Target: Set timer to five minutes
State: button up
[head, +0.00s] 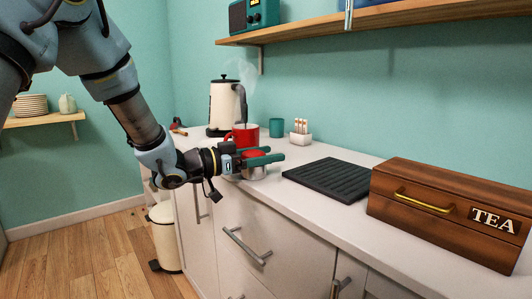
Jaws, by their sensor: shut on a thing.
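The timer (253,172) appears to be the small round object with a silver body and a red top, near the front edge of the counter. My gripper (260,157) reaches in from the left, with its green fingers on either side of the red top. It is shut on that top, and the silver body sits below the fingers. The fingers hide part of the timer, and no dial marks can be read.
A red mug (240,139) stands just behind my gripper, beside a steaming white kettle (222,105). A teal cup (276,128), a white packet holder (301,138), a black ridged mat (328,180) and a wooden TEA box (410,185) stand on the counter (305,200).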

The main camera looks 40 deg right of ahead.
aim_at(242, 158)
jog(key=o, duration=1.3)
jog(key=shift+a, duration=0.1)
jog(key=v, duration=1)
jog(key=shift+a, duration=0.3)
